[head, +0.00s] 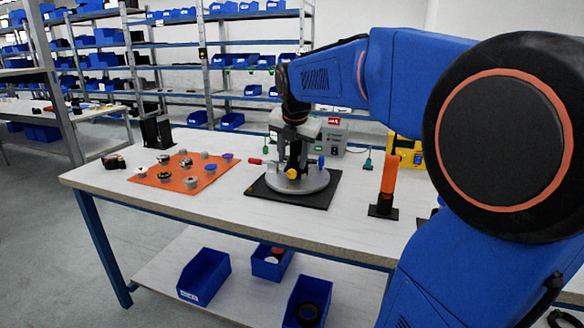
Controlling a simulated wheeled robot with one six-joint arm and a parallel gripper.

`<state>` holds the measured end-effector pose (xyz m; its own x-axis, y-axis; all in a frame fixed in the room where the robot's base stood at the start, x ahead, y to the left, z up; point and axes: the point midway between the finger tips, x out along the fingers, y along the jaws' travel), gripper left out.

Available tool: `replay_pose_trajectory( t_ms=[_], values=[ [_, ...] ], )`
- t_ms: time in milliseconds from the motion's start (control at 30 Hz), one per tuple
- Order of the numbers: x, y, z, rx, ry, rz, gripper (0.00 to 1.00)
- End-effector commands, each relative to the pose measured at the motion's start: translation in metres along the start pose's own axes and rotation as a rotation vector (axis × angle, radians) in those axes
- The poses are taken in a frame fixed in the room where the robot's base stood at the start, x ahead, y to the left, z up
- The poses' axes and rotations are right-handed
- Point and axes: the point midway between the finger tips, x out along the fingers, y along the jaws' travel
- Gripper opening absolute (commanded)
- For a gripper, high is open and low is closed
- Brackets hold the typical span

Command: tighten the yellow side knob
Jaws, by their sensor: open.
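The yellow side knob (292,174) shows on the near side of a round grey fixture (310,184), which stands on a black square mat (262,192) on the table. A red-tipped part (256,161) sticks out to the fixture's left and a blue knob (321,162) shows at its right. My gripper (295,161) points down over the fixture, its dark fingers just above and behind the yellow knob in the picture. It is open. I cannot tell whether the fingers touch the knob, and my gripper hides part of the fixture's middle.
An orange mat (170,179) with several small round parts lies to the left. An orange-handled tool (389,175) stands upright on a dark base to the right. A grey box (334,135) is behind. Blue bins (204,275) sit on the lower shelf. The table's front strip is clear.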

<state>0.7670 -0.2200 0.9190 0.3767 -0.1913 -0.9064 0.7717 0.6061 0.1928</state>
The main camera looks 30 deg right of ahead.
Motion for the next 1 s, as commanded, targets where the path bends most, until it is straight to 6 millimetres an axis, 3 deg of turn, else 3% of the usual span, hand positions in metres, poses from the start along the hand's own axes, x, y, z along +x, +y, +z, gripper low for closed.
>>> replay_pose_trajectory(
  t_ms=[200, 500, 700, 1000],
  values=[
    [-0.046, 0.001, 0.000, 0.000, -0.002, 0.002, 0.43],
    [-0.096, 0.000, 0.000, 0.000, -0.001, 0.001, 0.43],
    [-0.111, 0.000, 0.000, 0.000, 0.001, 0.000, 0.43],
    [-0.114, 0.000, 0.000, 0.000, 0.001, -0.001, 0.43]
  ],
)
